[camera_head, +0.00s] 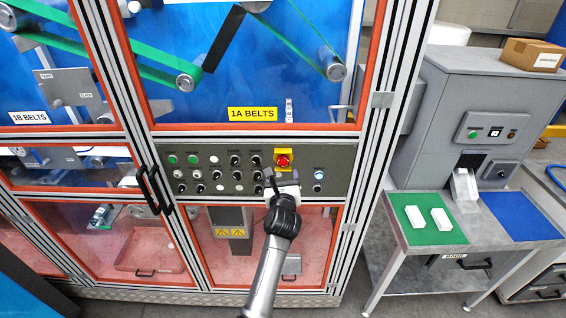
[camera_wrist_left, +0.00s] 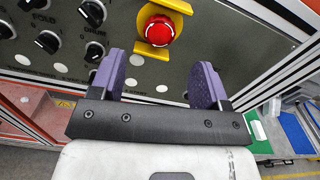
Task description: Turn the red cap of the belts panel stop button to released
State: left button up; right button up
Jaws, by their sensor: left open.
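The red cap of the stop button (camera_head: 283,160) sits on a yellow plate on the grey-green belts panel (camera_head: 338,158), below the "1A BELTS" label. In the left wrist view the red cap (camera_wrist_left: 159,30) is at the top centre, on its yellow plate (camera_wrist_left: 150,51). My left gripper (camera_head: 282,176) is just below the cap in the head view. In the left wrist view its two purple fingers (camera_wrist_left: 163,80) are spread apart with nothing between them, and the cap lies beyond their tips. Whether the cap is pressed in cannot be told. My right gripper is not in view.
Black selector knobs (camera_head: 235,160), green buttons and white lamps fill the panel left of the cap. A switch with a blue-white light (camera_head: 319,175) is to its right. A black door handle (camera_head: 153,190) stands left. A grey machine with a table (camera_head: 470,225) stands at right.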

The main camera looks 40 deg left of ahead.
aim_at(283, 162)
pick_arm(q)
jog(key=x, duration=0.6)
jog(key=shift+w+a, duration=0.3)
jog(key=shift+w, duration=0.1)
jog(key=shift+c, duration=0.4)
